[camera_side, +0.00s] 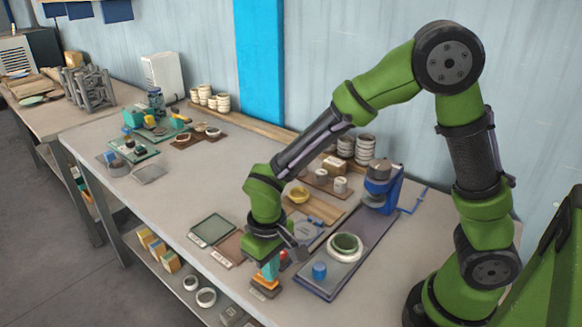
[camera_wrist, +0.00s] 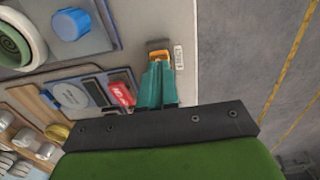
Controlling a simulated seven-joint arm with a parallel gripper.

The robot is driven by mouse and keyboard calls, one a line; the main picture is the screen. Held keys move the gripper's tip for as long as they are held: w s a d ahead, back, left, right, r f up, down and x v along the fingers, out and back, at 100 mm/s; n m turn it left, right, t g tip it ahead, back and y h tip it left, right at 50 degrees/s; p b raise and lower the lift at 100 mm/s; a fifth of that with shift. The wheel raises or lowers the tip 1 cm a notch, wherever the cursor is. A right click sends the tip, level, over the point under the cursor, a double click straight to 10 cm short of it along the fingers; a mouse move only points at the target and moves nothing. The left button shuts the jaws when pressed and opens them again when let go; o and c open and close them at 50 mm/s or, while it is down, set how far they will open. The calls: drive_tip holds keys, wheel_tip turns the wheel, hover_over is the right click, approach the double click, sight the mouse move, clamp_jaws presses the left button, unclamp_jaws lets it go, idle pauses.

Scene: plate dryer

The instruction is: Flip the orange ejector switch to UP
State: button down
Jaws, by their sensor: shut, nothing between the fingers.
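The orange ejector switch (camera_side: 264,284) sits on a small dark base near the table's front edge in the side view. It also shows in the wrist view (camera_wrist: 158,56), just beyond my fingertips, with a small white label beside it. My gripper (camera_side: 270,270) points down right over the switch. Its teal fingers are shut together and empty, and they also show in the wrist view (camera_wrist: 158,70). The fingertips are at or very near the switch; I cannot tell whether they touch. The fingers partly cover the switch, so its position, up or down, is unclear.
A red part (camera_wrist: 121,93) lies close beside my fingers. A blue knob (camera_side: 319,271) and a green and white ring (camera_side: 345,246) sit on the machine plate to the right. Trays (camera_side: 212,229) lie to the left. The table's front edge is close.

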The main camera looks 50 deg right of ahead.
drive_tip(key=shift+f, duration=0.95)
idle(0.6)
drive_tip(key=shift+r, duration=3.55)
drive_tip(key=shift+s+f, duration=0.2)
drive_tip(key=shift+s, duration=0.05)
drive_tip(key=s+d+r+m+t+y, duration=0.1)
drive_tip(key=s+d+r+m+t, duration=0.1)
drive_tip(key=r, duration=0.5)
drive_tip(key=s+d+r+m+t+y, duration=0.1)
drive_tip(key=s+d+r+m+t, duration=0.1)
drive_tip(key=s+d+r+t, duration=0.3)
drive_tip(key=s+d+r, duration=0.1)
drive_tip(key=d+r, duration=0.2)
drive_tip(key=d, duration=0.1)
drive_tip(key=shift+s+d, duration=0.15)
drive_tip(key=shift+s, duration=0.05)
